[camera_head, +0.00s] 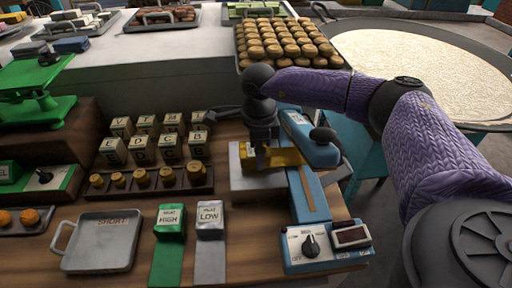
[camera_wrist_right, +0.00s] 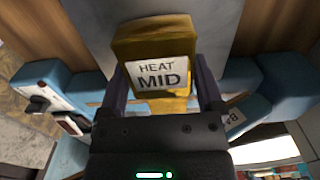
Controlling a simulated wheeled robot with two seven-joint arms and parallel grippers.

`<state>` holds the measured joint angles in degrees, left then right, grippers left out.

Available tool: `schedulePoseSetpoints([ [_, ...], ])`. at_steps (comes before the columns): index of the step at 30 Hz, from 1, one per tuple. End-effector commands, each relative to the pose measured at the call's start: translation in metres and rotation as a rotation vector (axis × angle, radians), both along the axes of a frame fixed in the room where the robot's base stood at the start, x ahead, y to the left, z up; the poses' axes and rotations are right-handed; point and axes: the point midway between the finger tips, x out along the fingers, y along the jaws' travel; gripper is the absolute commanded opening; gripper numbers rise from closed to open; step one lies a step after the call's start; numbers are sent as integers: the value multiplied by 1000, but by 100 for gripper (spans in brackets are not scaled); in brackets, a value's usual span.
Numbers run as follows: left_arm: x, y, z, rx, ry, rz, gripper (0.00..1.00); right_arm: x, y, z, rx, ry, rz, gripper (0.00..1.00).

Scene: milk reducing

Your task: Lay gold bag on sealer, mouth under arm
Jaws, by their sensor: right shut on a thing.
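The gold bag (camera_head: 286,157) is at the blue sealer (camera_head: 310,215), over its pale grey plate (camera_head: 245,186). Its right end is close to the sealer's raised blue arm (camera_head: 309,140); I cannot tell whether its mouth is under it. My right gripper (camera_head: 260,158) comes down from above and is shut on the bag. In the right wrist view the bag (camera_wrist_right: 152,37) shows a white "HEAT MID" label between the fingers of my right gripper (camera_wrist_right: 163,92). The fingers and wrist hide part of the bag. My left gripper is not in view.
Green HIGH (camera_head: 170,218) and grey LOW (camera_head: 210,217) pieces lie left of the sealer. A grey tray (camera_head: 100,243) is farther left. Lettered blocks (camera_head: 140,148) and a row of gold knobs (camera_head: 141,178) stand behind. A tray of brown pieces (camera_head: 283,42) is at the back.

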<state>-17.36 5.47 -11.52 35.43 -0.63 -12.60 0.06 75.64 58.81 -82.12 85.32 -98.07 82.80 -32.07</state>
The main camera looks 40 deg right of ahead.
Motion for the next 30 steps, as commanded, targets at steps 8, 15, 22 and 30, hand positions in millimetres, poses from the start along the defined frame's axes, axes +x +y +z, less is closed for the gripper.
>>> schedulePoseSetpoints([
  [8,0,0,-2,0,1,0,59,0,0,-2,0,0,0,23],
  [15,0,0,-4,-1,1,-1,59,0,0,-6,0,0,0,23],
  [22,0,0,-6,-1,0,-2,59,0,0,-9,0,0,0,23],
  [30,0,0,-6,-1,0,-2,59,0,0,-9,0,0,0,91],
])
